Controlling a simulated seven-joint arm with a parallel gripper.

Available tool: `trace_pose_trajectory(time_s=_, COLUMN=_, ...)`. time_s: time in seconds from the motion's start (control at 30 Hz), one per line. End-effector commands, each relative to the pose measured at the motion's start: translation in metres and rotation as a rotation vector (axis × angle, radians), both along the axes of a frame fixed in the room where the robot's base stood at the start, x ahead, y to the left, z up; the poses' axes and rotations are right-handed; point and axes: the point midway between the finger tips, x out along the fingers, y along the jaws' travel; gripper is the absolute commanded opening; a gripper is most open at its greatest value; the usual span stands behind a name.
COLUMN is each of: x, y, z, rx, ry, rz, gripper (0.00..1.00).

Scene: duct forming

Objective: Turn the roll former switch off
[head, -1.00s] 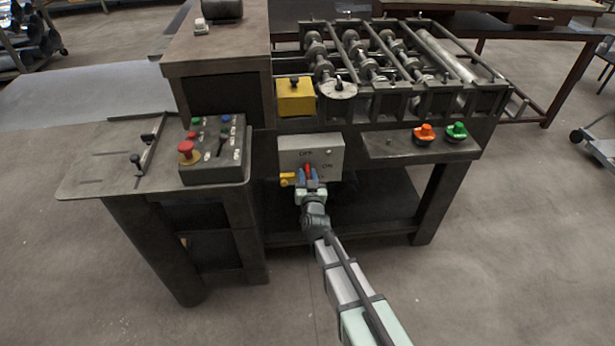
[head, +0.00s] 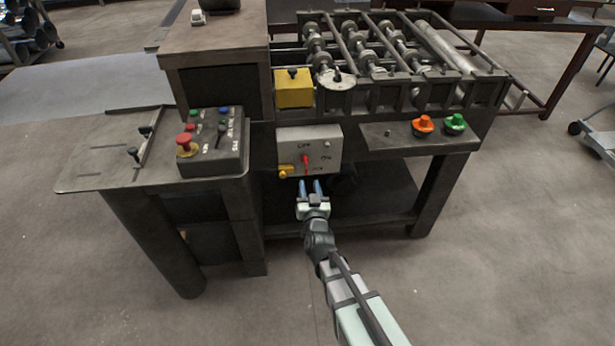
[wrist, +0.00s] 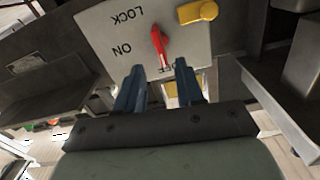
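The roll former switch is a red lever (head: 305,159) on a light grey box (head: 328,148) on the machine's front. OFF is printed above it and ON to its right. In the wrist view the lever (wrist: 159,46) appears upside down, its narrow end toward the partly hidden OFF label and not toward ON. My gripper (head: 310,183) is just below and in front of the box, with its two blue fingers apart and nothing between them. In the wrist view the fingertips (wrist: 159,68) sit apart from the lever, near its narrow end.
A yellow latch (head: 286,172) is on the box's lower left corner. A control panel (head: 212,165) with a red button stands left. Orange (head: 423,125) and green (head: 455,123) buttons are on a ledge right. A lower shelf (head: 375,210) lies behind my gripper. The floor in front is clear.

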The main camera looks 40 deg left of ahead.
Motion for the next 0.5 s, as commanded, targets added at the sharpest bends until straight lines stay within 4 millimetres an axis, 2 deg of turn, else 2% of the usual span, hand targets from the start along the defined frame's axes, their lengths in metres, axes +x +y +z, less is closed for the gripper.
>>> trace_pose_trajectory(time_s=0.03, x=-0.01, y=-0.011, z=0.001, rx=-0.001, ry=0.001, rz=0.0, gripper=0.37)
trace_pose_trajectory(time_s=0.2, x=-0.028, y=-0.029, z=0.001, rx=-0.001, ry=0.001, rz=0.0, gripper=0.37)
trace_pose_trajectory(time_s=0.5, x=-0.035, y=-0.036, z=0.0, rx=0.001, ry=-0.001, rz=0.0, gripper=0.37)
